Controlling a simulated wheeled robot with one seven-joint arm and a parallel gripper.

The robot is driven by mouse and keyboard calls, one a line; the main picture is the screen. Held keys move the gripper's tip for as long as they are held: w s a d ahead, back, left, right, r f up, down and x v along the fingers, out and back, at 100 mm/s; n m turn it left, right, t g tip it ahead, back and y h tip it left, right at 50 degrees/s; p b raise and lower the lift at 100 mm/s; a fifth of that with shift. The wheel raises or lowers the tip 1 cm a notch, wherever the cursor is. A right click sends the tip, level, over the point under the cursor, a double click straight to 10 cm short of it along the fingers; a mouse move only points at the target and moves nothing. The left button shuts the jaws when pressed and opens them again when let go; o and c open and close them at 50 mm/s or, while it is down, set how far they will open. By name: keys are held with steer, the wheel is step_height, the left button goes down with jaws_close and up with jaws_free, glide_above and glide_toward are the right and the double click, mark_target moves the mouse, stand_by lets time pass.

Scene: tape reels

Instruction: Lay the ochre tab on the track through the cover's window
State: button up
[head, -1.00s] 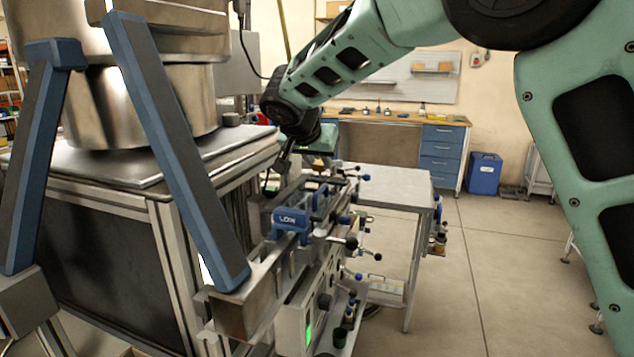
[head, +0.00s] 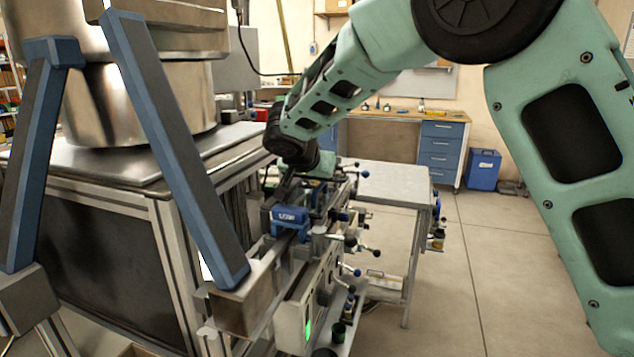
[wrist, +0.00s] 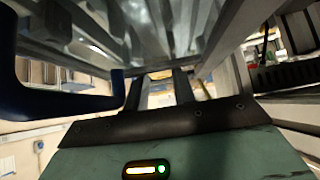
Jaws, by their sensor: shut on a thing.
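My gripper (wrist: 160,84) shows in the wrist view as two dark fingers beyond its teal body. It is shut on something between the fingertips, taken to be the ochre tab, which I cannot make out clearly. In the head view my gripper (head: 284,184) points down into the track assembly, just behind the blue lettered block (head: 290,217), and is mostly hidden by my arm and the fittings. The steel track (head: 245,300) runs from the near end away to the back. I cannot make out the cover's window, or whether the tab touches the track.
A large steel bowl (head: 135,105) on a framed cabinet, with blue-grey struts (head: 175,150), stands close on the left. Several ball-ended levers (head: 350,240) stick out on the right of the track. A grey side table (head: 395,182) is beyond. A blue handle (wrist: 60,100) is close in the wrist view.

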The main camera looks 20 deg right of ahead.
steer(key=shift+s+f+b, duration=0.15)
steer(key=shift+f+b, duration=0.5)
steer(key=shift+f, duration=0.1)
steer(key=o, duration=1)
steer(key=shift+r+p, duration=0.55)
steer(key=shift+p, duration=0.25)
steer(key=b+v, duration=0.2)
steer(key=v, duration=1)
steer(key=shift+r, duration=0.3)
steer(key=shift+a, duration=0.1)
